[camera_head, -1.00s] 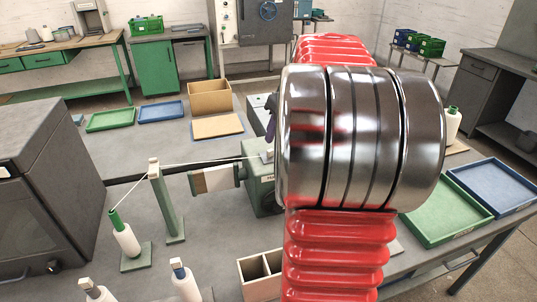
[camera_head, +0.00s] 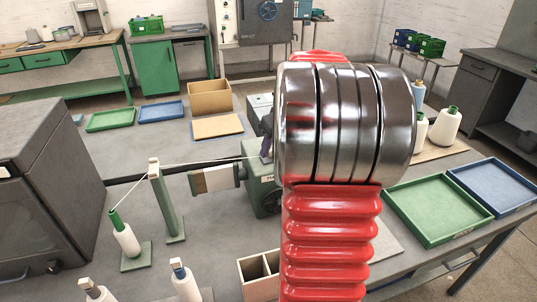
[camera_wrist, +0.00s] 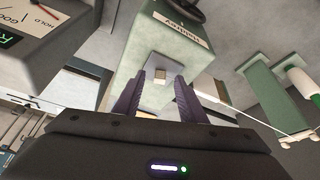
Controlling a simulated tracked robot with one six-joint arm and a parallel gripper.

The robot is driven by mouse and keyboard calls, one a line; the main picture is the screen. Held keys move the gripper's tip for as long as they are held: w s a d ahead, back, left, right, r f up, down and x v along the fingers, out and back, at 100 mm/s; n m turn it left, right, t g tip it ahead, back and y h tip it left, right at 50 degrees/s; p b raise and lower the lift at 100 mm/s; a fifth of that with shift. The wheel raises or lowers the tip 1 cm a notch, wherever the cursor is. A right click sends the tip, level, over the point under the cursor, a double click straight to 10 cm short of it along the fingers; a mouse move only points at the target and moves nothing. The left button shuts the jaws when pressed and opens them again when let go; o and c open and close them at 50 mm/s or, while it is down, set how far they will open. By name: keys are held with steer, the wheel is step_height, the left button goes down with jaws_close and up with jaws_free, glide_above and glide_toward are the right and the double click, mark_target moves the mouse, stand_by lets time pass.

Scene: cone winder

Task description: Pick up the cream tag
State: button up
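In the head view a fingertip of my gripper (camera_head: 266,146) shows just above the green winder (camera_head: 262,190). My arm hides much of the winder there, and I cannot make out the tag clearly.
A thread runs from the green post (camera_head: 165,200) toward the winder. A divided wooden box (camera_head: 258,273) stands in front. Green tray (camera_head: 440,238) and blue tray (camera_head: 522,202) lie at the right. White cones (camera_head: 446,125) stand behind. A dial panel (camera_wrist: 45,25) shows in the wrist view.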

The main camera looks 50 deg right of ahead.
steer(key=shift+w+f, duration=0.2)
steer(key=shift+f, duration=0.3)
steer(key=c, duration=0.9)
step_height(320, 180, up, 10)
stand_by(0.6)
steer(key=shift+r, duration=0.2)
stand_by(0.4)
steer(key=shift+r, duration=1.3)
